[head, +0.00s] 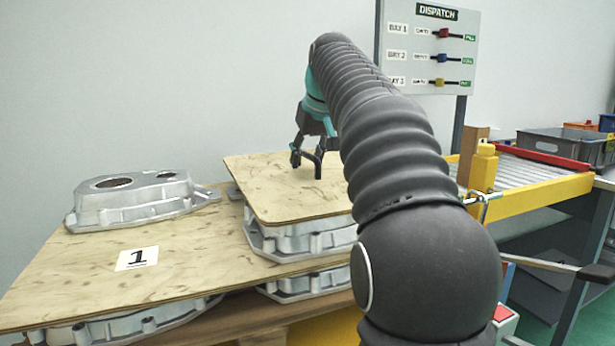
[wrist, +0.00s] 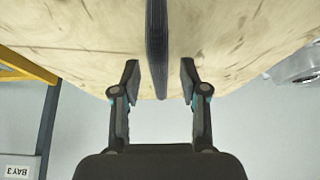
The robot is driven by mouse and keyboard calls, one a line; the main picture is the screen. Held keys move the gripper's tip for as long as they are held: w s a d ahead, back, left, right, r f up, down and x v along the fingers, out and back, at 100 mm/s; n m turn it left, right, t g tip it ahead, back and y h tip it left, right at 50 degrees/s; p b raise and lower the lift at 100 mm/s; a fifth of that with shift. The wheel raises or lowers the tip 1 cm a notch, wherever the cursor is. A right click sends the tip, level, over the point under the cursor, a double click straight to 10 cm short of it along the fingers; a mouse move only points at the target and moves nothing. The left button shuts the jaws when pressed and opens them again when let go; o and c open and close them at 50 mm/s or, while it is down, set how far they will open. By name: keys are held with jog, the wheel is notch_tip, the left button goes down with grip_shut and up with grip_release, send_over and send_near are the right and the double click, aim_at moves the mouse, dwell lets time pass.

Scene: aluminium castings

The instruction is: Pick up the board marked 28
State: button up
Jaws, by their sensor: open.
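A plywood board (head: 275,205) lies on top of castings at the middle of the stack. No number 28 shows on its visible part, and my arm hides its right side. A lower plywood board (head: 85,275) carries a label with the number 1. My gripper (head: 307,167) is open, pointing down over the far part of the upper board. The wrist view shows a plywood surface (wrist: 80,30) and my gripper (wrist: 159,78) with its fingers apart. A dark ridged strip (wrist: 157,40) runs between the fingers; I cannot tell what it is. Whether the fingertips touch the board is unclear.
A casting (head: 130,198) sits on the lower board at left; more castings (head: 290,240) support the upper board. A dispatch panel (head: 430,45) stands behind. At right are a yellow-edged roller conveyor (head: 545,195) with a red bar (head: 540,156) and a grey crate (head: 560,145).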

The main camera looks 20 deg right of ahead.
grip_shut()
jog(key=shift+r, duration=0.1)
dwell(0.3)
jog(key=r, duration=0.4)
jog(key=r+p, duration=0.1)
jog(key=r, duration=0.3)
jog(key=shift+w+r, duration=0.2)
jog(key=shift+r, duration=0.1)
jog(key=shift+s+r, duration=0.1)
jog(key=shift+r, duration=0.45)
